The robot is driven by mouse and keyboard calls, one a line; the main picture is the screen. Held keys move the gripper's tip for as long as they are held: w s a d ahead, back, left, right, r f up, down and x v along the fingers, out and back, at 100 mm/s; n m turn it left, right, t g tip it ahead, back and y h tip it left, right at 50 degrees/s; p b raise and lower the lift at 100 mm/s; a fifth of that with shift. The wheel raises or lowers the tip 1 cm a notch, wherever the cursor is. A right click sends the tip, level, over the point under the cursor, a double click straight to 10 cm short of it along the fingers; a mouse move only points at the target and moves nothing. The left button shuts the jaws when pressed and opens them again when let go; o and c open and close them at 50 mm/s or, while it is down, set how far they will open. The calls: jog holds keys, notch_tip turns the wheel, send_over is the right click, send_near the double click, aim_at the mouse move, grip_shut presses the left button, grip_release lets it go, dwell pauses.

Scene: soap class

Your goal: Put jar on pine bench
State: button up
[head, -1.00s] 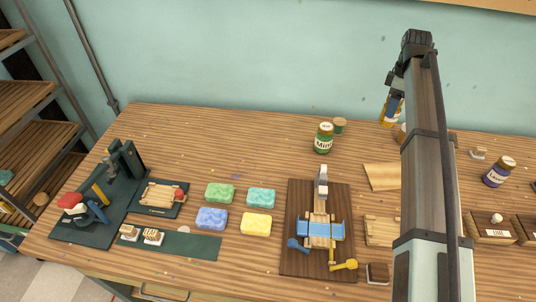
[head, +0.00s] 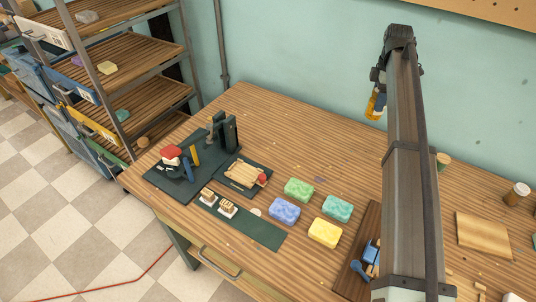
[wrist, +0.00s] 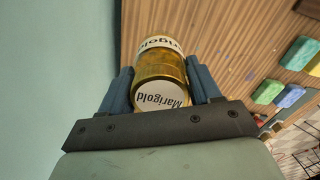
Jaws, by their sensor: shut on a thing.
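My gripper (wrist: 160,80) is shut on a yellow jar (wrist: 161,70) with a white lid marked "Marigold". In the wrist view a blue finger presses each side of the jar. In the head view the jar (head: 371,106) shows as a small yellow piece below my gripper (head: 376,94), in front of the pale green wall. My gripper is at the far side of the wood-topped bench (head: 290,130) and appears raised above it; the exact height is hard to tell. My arm hides part of the bench.
On the bench are a dark green press stand (head: 225,135), a small wooden rack (head: 245,174), several soap bars (head: 298,188), a dark green strip (head: 262,232) and a wooden board (head: 483,236). A slatted shelf unit (head: 130,55) stands at left. The bench's back left is bare.

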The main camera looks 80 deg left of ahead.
jog(key=s+a+n, duration=0.1)
jog(key=s+a, duration=0.2)
jog(key=s, duration=0.1)
jog(key=shift+s+a+f, duration=0.1)
jog(key=shift+a+f, duration=0.05)
jog(key=shift+f, duration=4.85)
jog(key=shift+f, duration=0.15)
jog(key=o, duration=1.3)
notch_tip(320, 180, up, 12)
jog(key=shift+r, duration=0.15)
